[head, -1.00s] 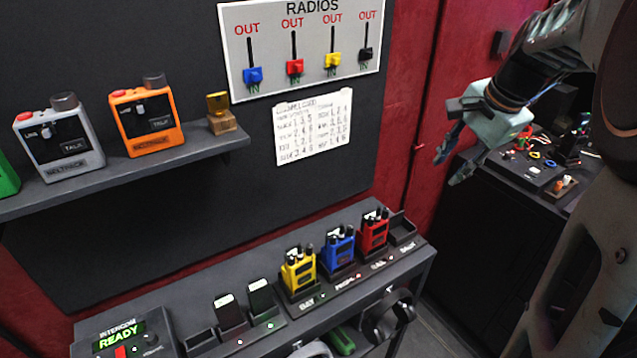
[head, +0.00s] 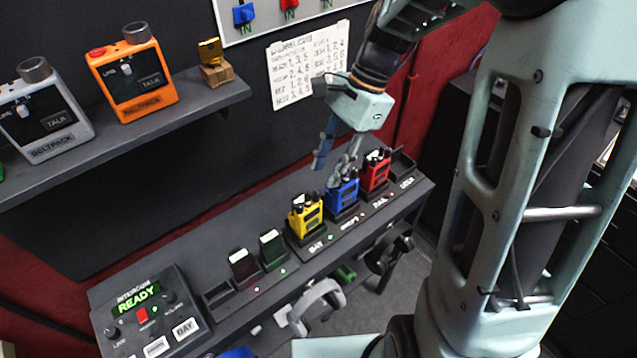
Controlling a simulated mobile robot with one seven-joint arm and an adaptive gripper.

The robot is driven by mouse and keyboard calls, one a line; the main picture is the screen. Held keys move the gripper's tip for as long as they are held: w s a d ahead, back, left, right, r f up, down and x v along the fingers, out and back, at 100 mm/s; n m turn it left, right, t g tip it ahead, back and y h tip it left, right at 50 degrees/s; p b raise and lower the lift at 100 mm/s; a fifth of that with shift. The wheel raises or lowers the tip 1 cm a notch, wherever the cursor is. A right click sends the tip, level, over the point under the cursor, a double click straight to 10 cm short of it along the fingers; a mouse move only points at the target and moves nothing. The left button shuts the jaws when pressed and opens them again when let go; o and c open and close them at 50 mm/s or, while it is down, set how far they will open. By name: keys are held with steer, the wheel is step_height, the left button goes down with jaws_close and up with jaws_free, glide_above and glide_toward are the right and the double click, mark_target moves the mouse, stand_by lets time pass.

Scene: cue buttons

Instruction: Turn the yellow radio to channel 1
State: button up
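The yellow radio (head: 305,215) stands upright in its dark charging cradle on the lower shelf, with dark knobs on its top. I cannot read its channel setting. My gripper (head: 335,168) hangs above the lower shelf, pointing down, with its fingers spread apart and nothing between them. In the picture it is up and to the right of the yellow radio, over the top of the blue radio (head: 343,193). I cannot tell whether the fingers touch the blue radio.
The red radio (head: 375,170) stands right of the blue one. Left of the yellow radio are two dark handsets in cradles and an intercom panel (head: 140,300). An upper shelf (head: 215,97) holds orange and grey beltpacks. A handwritten sheet (head: 305,65) hangs on the wall.

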mark_target(317, 192)
steer(key=x, duration=0.5)
steer(key=shift+a+f, duration=0.1)
steer(key=shift+f, duration=0.2)
jaws_close()
